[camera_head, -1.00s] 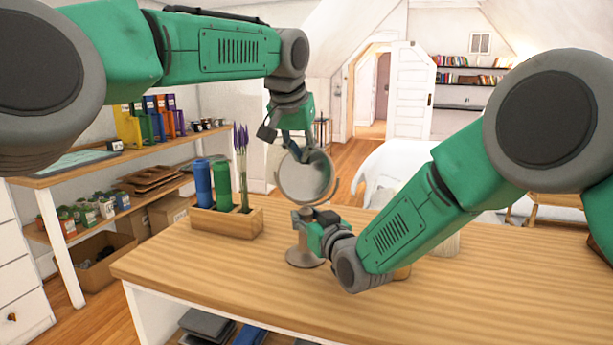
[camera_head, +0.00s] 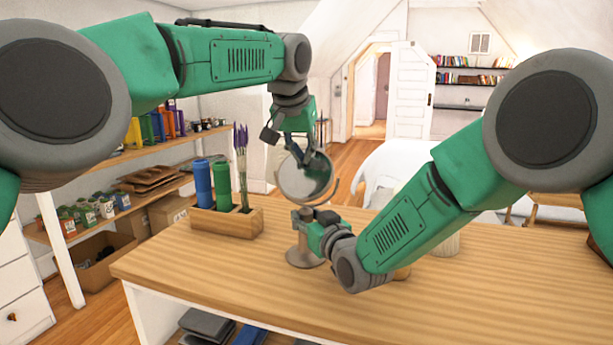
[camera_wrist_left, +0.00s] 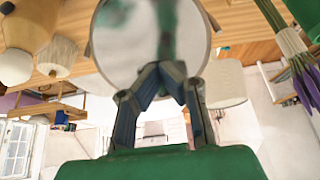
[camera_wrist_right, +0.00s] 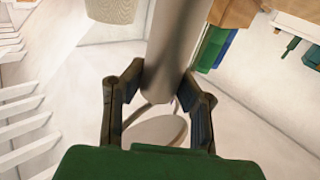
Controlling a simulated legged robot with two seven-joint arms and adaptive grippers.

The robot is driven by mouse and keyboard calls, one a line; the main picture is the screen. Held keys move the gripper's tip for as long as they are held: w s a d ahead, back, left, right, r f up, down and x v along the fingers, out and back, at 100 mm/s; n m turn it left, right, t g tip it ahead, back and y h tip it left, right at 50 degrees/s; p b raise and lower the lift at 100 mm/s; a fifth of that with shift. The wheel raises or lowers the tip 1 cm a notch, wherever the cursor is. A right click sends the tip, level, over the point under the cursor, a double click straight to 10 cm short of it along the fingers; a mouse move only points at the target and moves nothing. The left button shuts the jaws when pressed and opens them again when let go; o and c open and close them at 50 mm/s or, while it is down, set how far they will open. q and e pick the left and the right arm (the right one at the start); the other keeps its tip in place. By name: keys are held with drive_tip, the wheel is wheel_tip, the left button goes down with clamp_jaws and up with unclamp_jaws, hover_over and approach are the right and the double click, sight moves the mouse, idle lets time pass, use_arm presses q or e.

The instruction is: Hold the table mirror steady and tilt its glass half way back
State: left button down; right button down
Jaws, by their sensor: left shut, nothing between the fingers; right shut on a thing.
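My left gripper (camera_head: 313,172) is shut and empty at the glass. In the left wrist view its closed fingertips (camera_wrist_left: 172,75) are in front of the lower part of the glass (camera_wrist_left: 150,35); I cannot tell whether they touch.
A wooden holder (camera_head: 225,222) with blue and green cylinders and purple flowers stands left of the mirror. A pale pot (camera_head: 446,243) is partly hidden behind my right arm. The front of the table (camera_head: 400,315) is clear.

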sight(303, 166)
drive_tip(key=shift+f, duration=0.1)
use_arm(q)
drive_tip(key=shift+s+a+r, duration=0.25)
drive_tip(key=shift+s+r, duration=0.25)
drive_tip(key=shift+s, duration=0.05)
drive_tip(key=shift+s+a+r, duration=0.2)
drive_tip(key=shift+s+r, duration=0.3)
drive_tip(key=shift+s, duration=0.05)
use_arm(e)
drive_tip(key=c, duration=1.2)
unclamp_jaws()
drive_tip(key=v, duration=1.2)
